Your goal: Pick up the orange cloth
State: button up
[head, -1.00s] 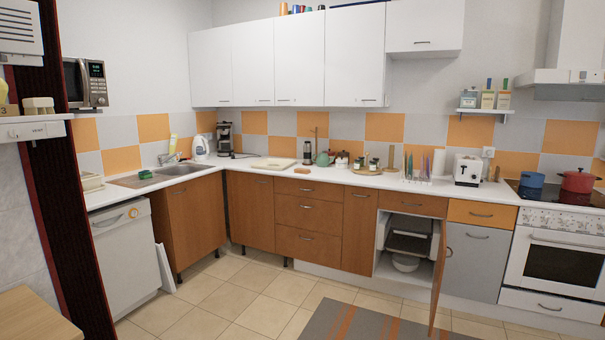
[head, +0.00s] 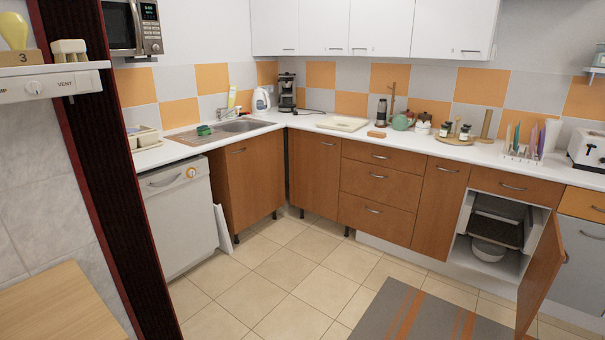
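A small flat orange-brown item (head: 377,134) lies on the white counter (head: 400,144) near its front edge, above the drawers. It may be the orange cloth, but it is too small to tell. No other cloth of that colour shows clearly. My gripper is not in view.
A cabinet door (head: 541,275) stands open at the right, reaching into the room. A striped rug (head: 432,315) lies on the tiled floor (head: 270,275). A wooden surface (head: 55,305) and a dark red column (head: 105,170) are close at the left. The middle floor is clear.

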aim_at(380, 135)
jog(key=i, duration=3.1)
jog(key=i+j+z, duration=0.15)
jog(key=i, duration=1)
jog(key=i+j+z, duration=0.1)
jog(key=i, duration=0.45)
